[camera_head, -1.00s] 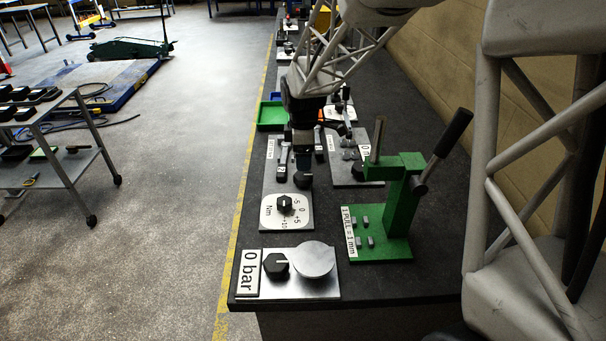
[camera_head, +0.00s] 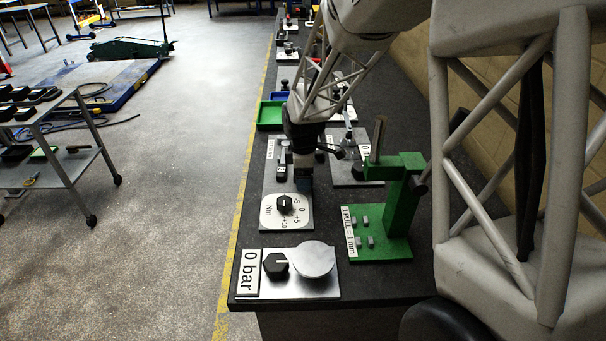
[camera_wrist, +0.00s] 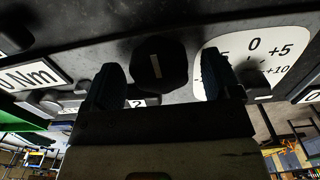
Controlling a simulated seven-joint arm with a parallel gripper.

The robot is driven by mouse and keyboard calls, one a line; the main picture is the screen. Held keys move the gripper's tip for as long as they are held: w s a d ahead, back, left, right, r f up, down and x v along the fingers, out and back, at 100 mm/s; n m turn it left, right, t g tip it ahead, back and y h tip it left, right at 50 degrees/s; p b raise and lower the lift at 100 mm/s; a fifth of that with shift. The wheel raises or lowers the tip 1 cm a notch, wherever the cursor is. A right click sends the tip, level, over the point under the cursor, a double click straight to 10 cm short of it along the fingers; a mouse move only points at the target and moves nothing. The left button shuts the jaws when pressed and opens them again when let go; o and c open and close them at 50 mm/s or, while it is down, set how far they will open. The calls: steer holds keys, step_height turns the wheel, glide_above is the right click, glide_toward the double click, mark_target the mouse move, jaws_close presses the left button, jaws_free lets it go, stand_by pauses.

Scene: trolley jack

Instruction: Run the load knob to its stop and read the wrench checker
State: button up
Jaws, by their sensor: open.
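A black load knob (camera_wrist: 158,65) with a white mark sits between the two fingers of my gripper (camera_wrist: 160,82) in the wrist view. The fingers are open, with a gap on each side of the knob. In the head view my gripper (camera_head: 303,183) is low over the long metal plate and hides this knob.
A metal plate with a round disc (camera_head: 314,259) and a "0 bar" sign (camera_head: 248,272) is at the near bench end. A green press (camera_head: 403,200) stands to the right of my gripper. A green tray (camera_head: 270,115) lies farther back.

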steer(key=c, duration=0.9)
